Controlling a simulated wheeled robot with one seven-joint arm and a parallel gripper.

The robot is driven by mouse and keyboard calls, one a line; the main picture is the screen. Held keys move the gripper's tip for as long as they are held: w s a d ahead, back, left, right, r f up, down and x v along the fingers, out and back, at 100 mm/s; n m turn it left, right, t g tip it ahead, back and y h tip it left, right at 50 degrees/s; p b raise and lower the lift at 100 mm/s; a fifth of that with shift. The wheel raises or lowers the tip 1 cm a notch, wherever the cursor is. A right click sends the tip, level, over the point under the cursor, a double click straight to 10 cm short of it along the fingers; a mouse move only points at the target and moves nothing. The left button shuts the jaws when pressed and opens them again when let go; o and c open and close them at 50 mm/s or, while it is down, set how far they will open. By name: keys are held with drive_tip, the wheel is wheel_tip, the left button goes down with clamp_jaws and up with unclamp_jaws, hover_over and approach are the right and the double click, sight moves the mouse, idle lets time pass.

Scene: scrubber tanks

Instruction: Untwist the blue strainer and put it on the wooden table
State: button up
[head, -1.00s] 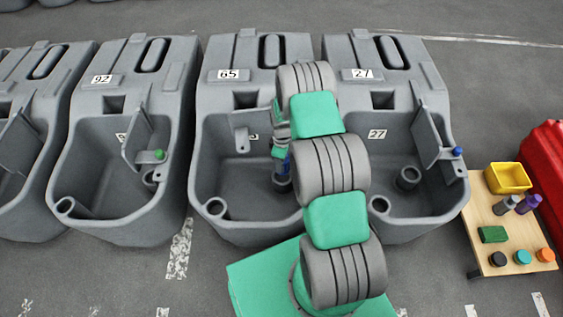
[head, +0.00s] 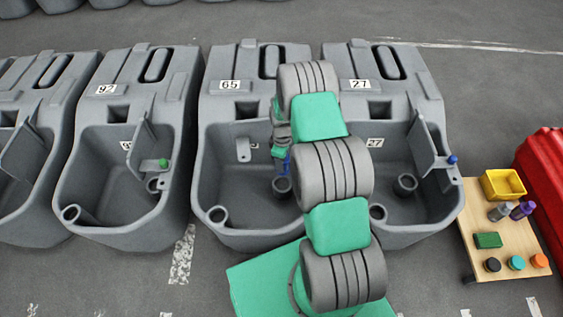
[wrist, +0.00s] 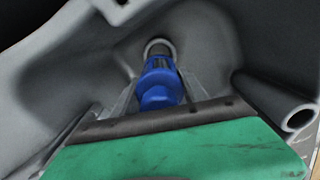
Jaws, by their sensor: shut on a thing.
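The blue strainer (wrist: 160,88) is upright between my gripper's fingers, and my gripper (wrist: 158,98) is shut on it. In the wrist view a pale pipe rim shows around or just past its far end. In the head view the blue strainer (head: 285,166) is partly hidden by my arm, just above the pipe stub (head: 282,187) in tank 65. I cannot tell whether its lower end is clear of the stub. My gripper (head: 282,154) is small there. The wooden table (head: 472,217) stands at the right.
The table holds a yellow bin (head: 502,184), a green block (head: 488,240), two bottles and several round caps. Tank 27 (head: 430,200) lies between my arm and the table. A red container (head: 545,180) is beyond it. Tank 92 (head: 110,225) has a green-knobbed bracket.

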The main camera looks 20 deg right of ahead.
drive_tip(key=shift+r, duration=0.25)
drive_tip(key=shift+r+p, duration=1.85)
drive_tip(key=shift+r, duration=1.1)
drive_tip(key=shift+r+p, duration=1.95)
drive_tip(key=shift+r, duration=1.05)
